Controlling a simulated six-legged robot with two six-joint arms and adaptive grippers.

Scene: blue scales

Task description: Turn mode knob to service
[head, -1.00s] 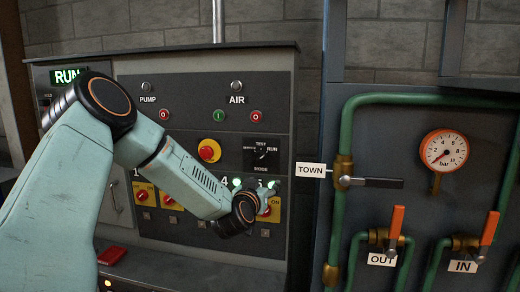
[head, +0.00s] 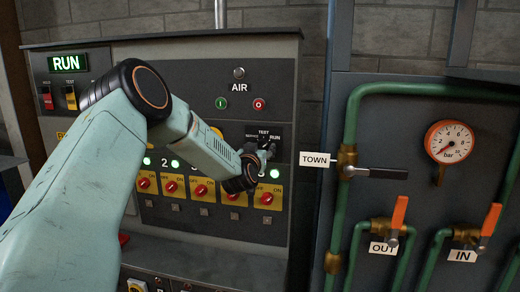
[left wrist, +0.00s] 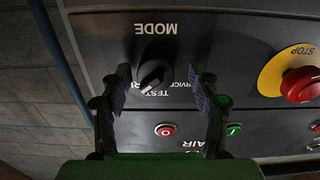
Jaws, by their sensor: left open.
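The mode knob (left wrist: 152,74) is a black knob on a dark plate, seen upside down in the left wrist view. The word MODE is on one side of it, and TEST, SERVICE and a partly covered RUN are on the other. My left gripper (left wrist: 155,88) is open, with one finger on each side of the knob in that view; I see no clear contact. In the head view my left gripper (head: 264,153) is in front of the mode plate (head: 256,131) and hides the knob. My right gripper is not in view.
A lit RUN display (head: 67,62) is at the cabinet's upper left. A red stop button on yellow (left wrist: 299,84) and red and green buttons lie near the knob. Below are several red switches on yellow plates (head: 266,198). Green pipes with valves (head: 400,215) stand to the right.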

